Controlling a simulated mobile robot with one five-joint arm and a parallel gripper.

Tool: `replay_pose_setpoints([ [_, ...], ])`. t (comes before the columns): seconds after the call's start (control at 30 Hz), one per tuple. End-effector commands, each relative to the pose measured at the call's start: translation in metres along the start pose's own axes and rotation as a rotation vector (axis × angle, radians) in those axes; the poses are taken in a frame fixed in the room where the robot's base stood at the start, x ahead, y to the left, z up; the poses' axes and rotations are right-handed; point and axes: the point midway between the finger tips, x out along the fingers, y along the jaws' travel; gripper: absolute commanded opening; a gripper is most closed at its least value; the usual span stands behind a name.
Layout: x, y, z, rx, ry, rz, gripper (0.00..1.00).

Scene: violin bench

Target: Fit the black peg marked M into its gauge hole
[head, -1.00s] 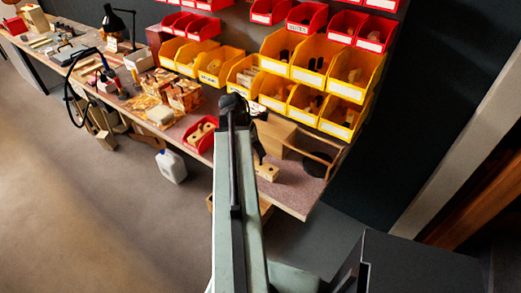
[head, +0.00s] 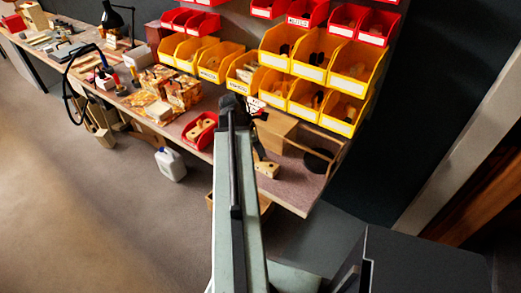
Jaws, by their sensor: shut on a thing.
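My gripper (head: 259,153) is small and dark, beyond the end of my pale arm and partly hidden by it. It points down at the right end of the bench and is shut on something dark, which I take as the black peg. The peg cannot be told apart from the dark fingers, and no M mark can be read. A small pale wooden block (head: 267,170) with dark spots, seemingly the gauge, lies on the bench just below and beside the gripper. I cannot tell whether the peg touches it.
A cardboard-coloured box (head: 277,133) and a round black thing (head: 318,160) stand behind the block. A red bin (head: 200,131) with a wooden piece is to the left. Yellow bins (head: 308,72) hang above. The bench (head: 290,192) is bare in front of the round thing.

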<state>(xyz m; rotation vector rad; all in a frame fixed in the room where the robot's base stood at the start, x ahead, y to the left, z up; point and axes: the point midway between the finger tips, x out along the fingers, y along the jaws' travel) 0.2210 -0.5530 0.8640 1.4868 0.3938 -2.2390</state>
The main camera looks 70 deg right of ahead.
Motion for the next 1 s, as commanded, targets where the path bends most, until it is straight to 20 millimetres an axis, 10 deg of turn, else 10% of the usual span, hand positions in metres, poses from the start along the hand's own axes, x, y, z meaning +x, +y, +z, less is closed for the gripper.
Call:
replay_pose_setpoints([
  [0.73,0.019,0.000,-0.008,0.000,0.000,0.000,0.00],
  [0.83,0.017,0.000,-0.007,0.000,0.000,0.000,0.34],
  [1.0,0.017,0.000,-0.007,0.000,0.000,0.000,0.34],
])
